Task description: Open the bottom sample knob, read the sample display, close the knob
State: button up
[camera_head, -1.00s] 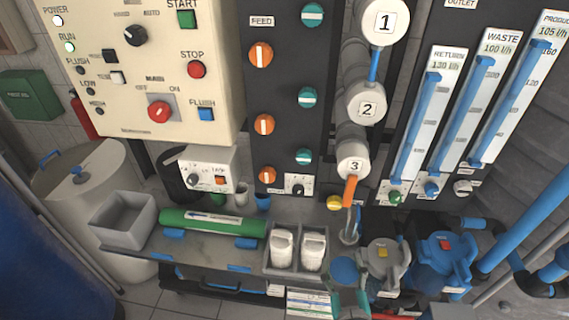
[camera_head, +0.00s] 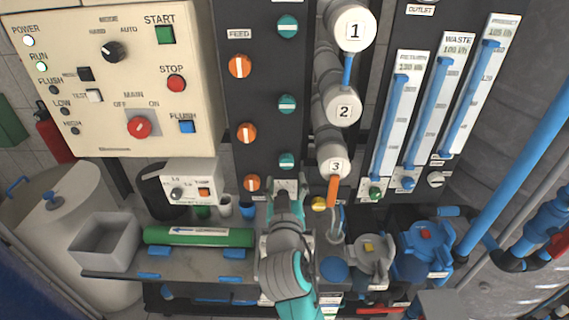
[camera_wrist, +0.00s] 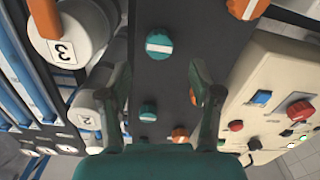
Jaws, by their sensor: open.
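The black panel carries a column of teal knobs with white bars; its bottom teal knob (camera_head: 287,160) is above my gripper (camera_head: 286,194). In the wrist view, which sees the panel upside down, this knob (camera_wrist: 160,44) shows between and beyond the fingertips of my gripper (camera_wrist: 162,72). The fingers are open, empty and apart from the knob. The knob's bar is level in the head view. No label reading "sample" is legible. A small white plate (camera_head: 280,184) below the knob is partly hidden by my gripper; I cannot tell whether it is the sample display.
Orange knobs, including the bottom one (camera_head: 252,183), stand left of the teal column. Numbered white cylinders, the lowest marked 3 (camera_head: 336,167) with an orange handle (camera_head: 333,190), stand close right. A green cylinder (camera_head: 200,236) and a grey bin (camera_head: 105,240) are on the bench.

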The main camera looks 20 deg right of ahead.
aim_at(287, 165)
jog(key=x, duration=0.7)
jog(key=shift+w+d+f, duration=0.1)
jog(key=shift+w+d, duration=0.05)
jog(key=shift+w, duration=0.2)
jog(key=c, duration=1.1)
jog(key=shift+c, duration=0.3)
